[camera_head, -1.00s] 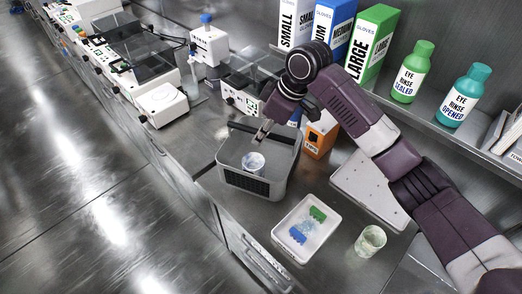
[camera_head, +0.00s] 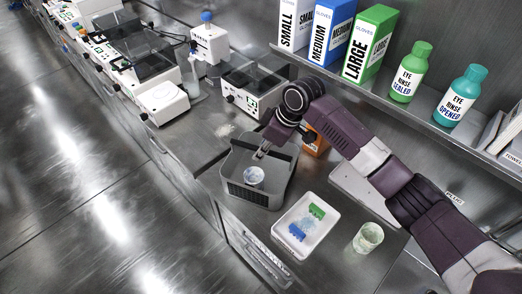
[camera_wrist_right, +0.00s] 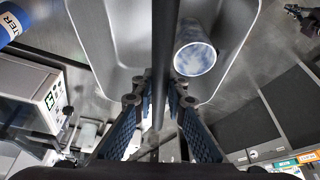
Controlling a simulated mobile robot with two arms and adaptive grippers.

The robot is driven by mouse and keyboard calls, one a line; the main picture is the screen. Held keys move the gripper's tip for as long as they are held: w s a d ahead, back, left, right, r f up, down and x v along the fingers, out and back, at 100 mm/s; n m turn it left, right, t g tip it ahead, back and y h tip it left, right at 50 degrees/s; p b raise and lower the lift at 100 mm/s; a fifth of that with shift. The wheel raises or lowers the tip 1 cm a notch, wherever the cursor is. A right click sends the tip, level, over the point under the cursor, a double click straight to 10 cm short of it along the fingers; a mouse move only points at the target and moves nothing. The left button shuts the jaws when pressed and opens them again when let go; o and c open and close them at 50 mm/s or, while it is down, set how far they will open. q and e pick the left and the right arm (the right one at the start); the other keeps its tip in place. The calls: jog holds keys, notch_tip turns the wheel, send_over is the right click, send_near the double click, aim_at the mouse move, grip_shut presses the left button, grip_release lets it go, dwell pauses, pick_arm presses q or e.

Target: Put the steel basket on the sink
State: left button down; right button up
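The steel basket (camera_head: 252,195), grey with a perforated front, is on or just above the counter in the head view; I cannot tell if its base touches. A pale cup (camera_head: 254,176) stands inside it. My right gripper (camera_head: 262,153) is over the basket. In the right wrist view, the fingers (camera_wrist_right: 160,92) are on both sides of the dark handle bar (camera_wrist_right: 164,45) and appear shut on it; the exact contact is hard to see. The cup (camera_wrist_right: 194,58) also shows there. My left gripper and the sink are not seen.
A white tray (camera_head: 276,236) with green and blue pieces and a glass beaker (camera_head: 368,237) stand close to the basket. An orange box (camera_head: 315,142) is behind it, partly hidden by my arm. Lab devices (camera_head: 253,85) line the counter behind; a shelf with glove boxes (camera_head: 371,42) and bottles runs above.

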jog(key=o, duration=0.4)
jog(key=b+v, duration=0.2)
jog(key=v, duration=1)
jog(key=shift+r, duration=0.15)
